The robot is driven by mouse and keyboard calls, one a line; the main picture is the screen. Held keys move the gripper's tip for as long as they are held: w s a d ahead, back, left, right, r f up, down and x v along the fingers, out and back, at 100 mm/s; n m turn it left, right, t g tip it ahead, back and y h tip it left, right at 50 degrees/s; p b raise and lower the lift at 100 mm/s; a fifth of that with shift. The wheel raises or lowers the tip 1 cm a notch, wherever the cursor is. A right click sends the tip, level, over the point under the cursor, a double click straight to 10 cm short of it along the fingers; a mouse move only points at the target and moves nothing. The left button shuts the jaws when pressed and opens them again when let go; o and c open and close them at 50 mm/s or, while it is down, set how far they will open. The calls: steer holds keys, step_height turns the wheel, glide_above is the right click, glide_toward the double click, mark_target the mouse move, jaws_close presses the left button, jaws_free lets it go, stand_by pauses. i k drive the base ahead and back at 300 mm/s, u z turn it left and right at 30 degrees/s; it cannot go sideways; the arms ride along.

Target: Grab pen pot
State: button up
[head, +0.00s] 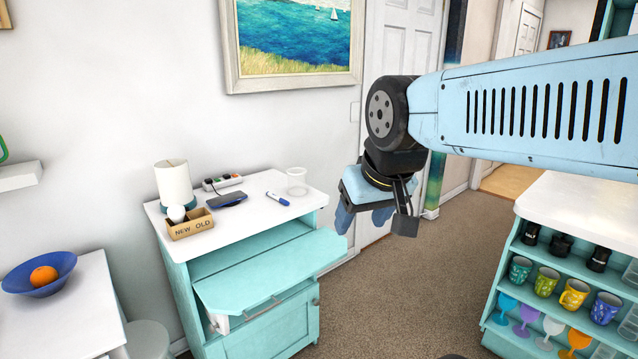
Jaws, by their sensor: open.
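The gripper is clear of the pot.
A white cylinder (173,183), a NEW/OLD wooden box (190,225), a dark blue device (227,200) and a power strip (222,182) share the top. The teal flap (270,270) juts out in front. A shelf unit (575,215) with mugs stands right; carpet (410,280) lies between.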

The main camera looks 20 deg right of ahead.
mark_target(296, 175)
steer(key=z, duration=0.5)
steer(key=i, duration=1.55)
steer(key=u, duration=0.05)
